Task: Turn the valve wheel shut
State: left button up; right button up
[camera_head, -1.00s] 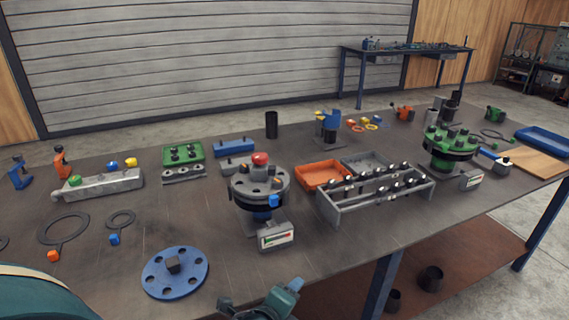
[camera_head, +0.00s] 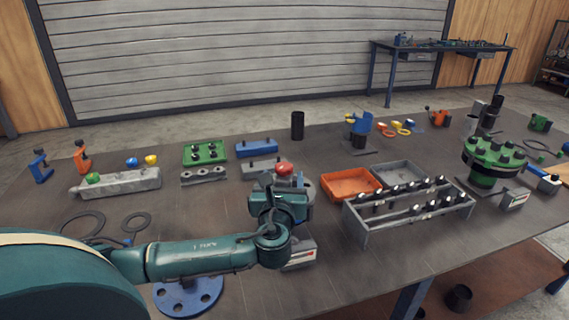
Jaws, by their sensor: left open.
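A red rounded part (camera_head: 284,168) shows at the back of the grey flange (camera_head: 309,187); it may be the valve wheel, but I cannot tell for sure. The flange stands mid-table and is mostly hidden behind my left gripper. My left gripper (camera_head: 283,184) is open, its arm reaching in from the lower left. It is in front of or over the flange and just nearer than the red part; I cannot tell whether it touches. A gauge box with a white face (camera_head: 302,254) sits below it, partly covered by my wrist. My right gripper is out of view.
A grey bolt rack (camera_head: 408,218) and an orange tray (camera_head: 350,185) stand right of the gripper. A green flange (camera_head: 494,157) stands farther right. A blue holed disc (camera_head: 188,296) lies under my forearm. A grey block with coloured knobs (camera_head: 118,184) is at left.

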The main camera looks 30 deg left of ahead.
aim_at(284, 166)
pick_arm(q)
jog(key=x, duration=0.5)
jog(key=shift+w+a, duration=0.3)
jog(key=shift+w, duration=0.35)
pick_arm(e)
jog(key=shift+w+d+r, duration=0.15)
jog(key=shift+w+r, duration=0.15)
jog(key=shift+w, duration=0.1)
pick_arm(q)
jog(key=c, duration=1)
jog(key=shift+o, duration=0.2)
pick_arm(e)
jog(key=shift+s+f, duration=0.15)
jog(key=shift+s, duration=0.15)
